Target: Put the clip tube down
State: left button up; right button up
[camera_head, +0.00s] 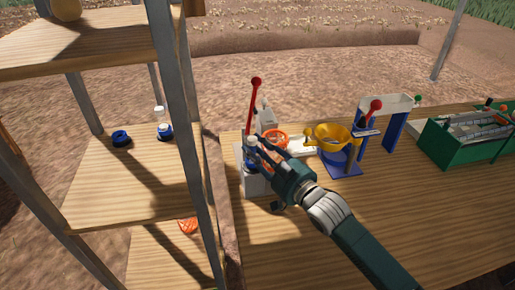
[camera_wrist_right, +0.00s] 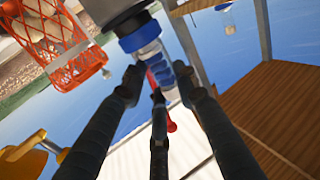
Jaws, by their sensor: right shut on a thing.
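My right gripper (camera_head: 254,148) reaches over the table's left end and is shut on the clip tube. In the right wrist view the clip tube (camera_wrist_right: 160,72) is clear with blue inside and a blue collar (camera_wrist_right: 139,36), between the fingers (camera_wrist_right: 158,85). In the head view the tube (camera_head: 251,142) is small and partly hidden by the fingers. It is at the grey-white machine (camera_head: 250,183) with the red lever (camera_head: 255,98); I cannot tell whether it is still seated there. My left gripper is not in view.
Beside the machine is an orange net on a ring (camera_head: 275,137). The left wooden shelf (camera_head: 125,190) holds a blue ring (camera_head: 121,138) and a clear tube with blue (camera_head: 160,114).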

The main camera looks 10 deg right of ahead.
jog(key=shift+f, duration=0.35)
jog(key=o, duration=1)
jog(key=shift+o, duration=0.2)
jog(key=shift+r, duration=0.15)
jog(key=shift+r, duration=0.3)
jog(key=b+v, duration=0.1)
jog(key=v, duration=1.1)
